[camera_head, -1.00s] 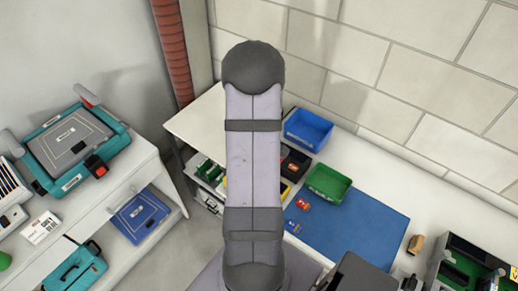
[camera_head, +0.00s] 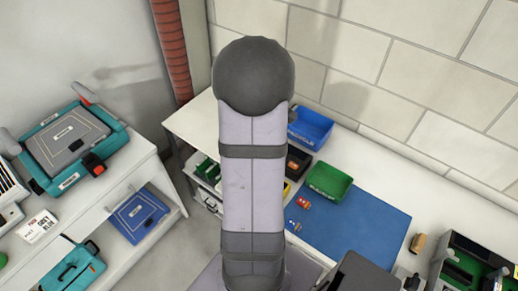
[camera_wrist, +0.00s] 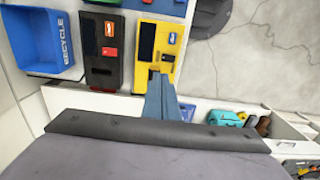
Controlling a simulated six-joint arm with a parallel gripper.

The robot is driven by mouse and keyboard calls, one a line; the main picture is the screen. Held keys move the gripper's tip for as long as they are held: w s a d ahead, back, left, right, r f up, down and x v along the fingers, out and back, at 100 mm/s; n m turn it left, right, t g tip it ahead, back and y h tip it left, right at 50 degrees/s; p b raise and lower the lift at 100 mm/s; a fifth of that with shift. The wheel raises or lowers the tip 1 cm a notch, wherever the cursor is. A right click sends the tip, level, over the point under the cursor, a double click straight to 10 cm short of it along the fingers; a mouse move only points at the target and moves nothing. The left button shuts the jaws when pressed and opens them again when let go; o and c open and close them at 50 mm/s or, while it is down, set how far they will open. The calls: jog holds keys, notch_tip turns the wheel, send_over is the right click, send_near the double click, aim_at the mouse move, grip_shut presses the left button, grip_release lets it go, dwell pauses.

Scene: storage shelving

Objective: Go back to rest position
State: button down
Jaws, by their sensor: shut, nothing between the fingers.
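In the wrist view my gripper (camera_wrist: 161,76) shows as two blue-grey fingers close together with nothing between them. It points toward a yellow tray (camera_wrist: 174,72), which lies beyond the fingertips. Whether they touch cannot be told. In the head view my upright arm fills the middle and the gripper cannot be seen.
A blue bin (camera_head: 313,127), a green bin (camera_head: 330,180), a black tray (camera_head: 297,161) and a blue mat (camera_head: 380,229) are on the right bench. Small red items (camera_head: 303,203) lie by the mat. Teal-edged case (camera_head: 70,146) and blue case (camera_head: 138,213) are left.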

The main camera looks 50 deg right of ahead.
dwell(0.3)
jog(key=s+a+f+m+y, duration=0.1)
jog(key=s+a+f+m, duration=0.25)
jog(key=a+m, duration=0.6)
jog(key=w+a+r+n, duration=0.2)
jog(key=a+n, duration=0.2)
jog(key=a, duration=0.6)
jog(key=w+a+r+n+h, duration=0.1)
jog(key=a+n, duration=0.4)
jog(key=a, duration=0.5)
jog(key=shift+w+a+r, duration=0.3)
jog(key=shift+w+r, duration=0.1)
jog(key=shift+w, duration=0.3)
jog(key=shift+d, duration=0.1)
